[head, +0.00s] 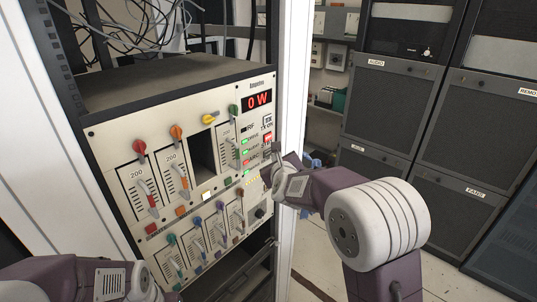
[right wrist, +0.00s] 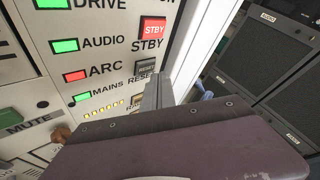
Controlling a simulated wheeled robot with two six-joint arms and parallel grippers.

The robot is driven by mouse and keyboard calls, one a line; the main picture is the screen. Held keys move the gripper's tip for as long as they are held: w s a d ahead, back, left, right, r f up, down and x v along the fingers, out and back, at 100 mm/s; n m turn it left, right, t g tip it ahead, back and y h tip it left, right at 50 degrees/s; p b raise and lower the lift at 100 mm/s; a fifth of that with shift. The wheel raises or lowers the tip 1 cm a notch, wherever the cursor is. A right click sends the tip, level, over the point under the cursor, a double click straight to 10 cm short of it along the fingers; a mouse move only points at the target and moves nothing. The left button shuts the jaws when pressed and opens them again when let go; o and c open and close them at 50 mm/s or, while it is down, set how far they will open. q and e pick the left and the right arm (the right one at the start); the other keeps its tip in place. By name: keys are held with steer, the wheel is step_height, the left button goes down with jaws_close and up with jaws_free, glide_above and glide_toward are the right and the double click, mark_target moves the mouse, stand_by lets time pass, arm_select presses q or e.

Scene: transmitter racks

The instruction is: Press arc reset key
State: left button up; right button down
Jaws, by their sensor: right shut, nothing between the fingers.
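The arc reset key is a small dark key marked RESET (right wrist: 147,68) in the right wrist view, below the red STBY key and right of the ARC label. The ARC lamp (right wrist: 76,77) is lit red. My right gripper (right wrist: 158,92) is shut and empty, its tips just below the reset key; I cannot tell if they touch it. In the head view my right gripper (head: 277,158) is at the panel's right edge and hides the key. My left arm shows at the lower left; its gripper's fingers are not clear.
The transmitter panel (head: 110,143) has several coloured knobs and sliders and a red "0 W" display (head: 257,101). The STBY key (right wrist: 153,29) is close above the reset key. A white rack post (head: 292,70) stands right of the panel. Dark racks (head: 390,115) stand behind.

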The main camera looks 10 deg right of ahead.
stand_by(0.5)
steer(key=shift+w+a, duration=0.3)
steer(key=shift+w, duration=0.05)
steer(key=shift+w+a, duration=0.2)
steer(key=shift+w, duration=0.05)
stand_by(0.8)
steer(key=shift+s+d+b, duration=0.45)
steer(key=shift+s+b, duration=0.15)
steer(key=shift+b, duration=0.25)
